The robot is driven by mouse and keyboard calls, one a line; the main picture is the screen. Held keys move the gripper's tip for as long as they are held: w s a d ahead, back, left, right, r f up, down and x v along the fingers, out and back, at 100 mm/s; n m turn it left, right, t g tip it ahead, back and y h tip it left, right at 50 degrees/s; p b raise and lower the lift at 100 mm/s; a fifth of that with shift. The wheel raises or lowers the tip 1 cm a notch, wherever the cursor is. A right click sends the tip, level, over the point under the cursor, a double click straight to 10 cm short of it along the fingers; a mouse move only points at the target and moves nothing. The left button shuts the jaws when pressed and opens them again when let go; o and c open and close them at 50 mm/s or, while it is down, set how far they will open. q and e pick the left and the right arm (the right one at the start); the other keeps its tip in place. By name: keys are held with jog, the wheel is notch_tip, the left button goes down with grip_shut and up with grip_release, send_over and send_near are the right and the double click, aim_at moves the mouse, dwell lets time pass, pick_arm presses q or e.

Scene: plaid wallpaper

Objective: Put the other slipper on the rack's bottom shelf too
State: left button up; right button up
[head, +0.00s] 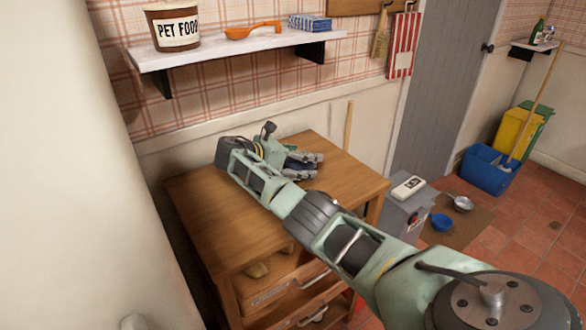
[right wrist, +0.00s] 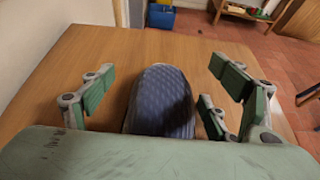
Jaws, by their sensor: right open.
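A dark blue quilted slipper (right wrist: 163,100) lies on the wooden top of a cabinet (head: 210,205). In the right wrist view it sits between the spread fingers of my right gripper (right wrist: 160,78), with gaps visible on both sides. In the head view my right gripper (head: 303,162) is low over the back of the cabinet top, and the slipper (head: 296,170) shows only partly beside its fingers. The gripper is open. A low wooden rack-like piece (right wrist: 239,12) with small items stands far off in the right wrist view; its lower shelf is unclear. My left gripper is not in view.
The cabinet has an open drawer (head: 270,290) with tan objects inside. A wall shelf (head: 220,50) holds a pet food tub (head: 172,25). A grey box (head: 405,210), a blue bowl (head: 441,222) and a blue bin (head: 487,170) are right of the cabinet. The front of its top is clear.

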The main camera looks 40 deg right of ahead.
jog(key=c, duration=1.4)
jog(key=shift+r, duration=0.1)
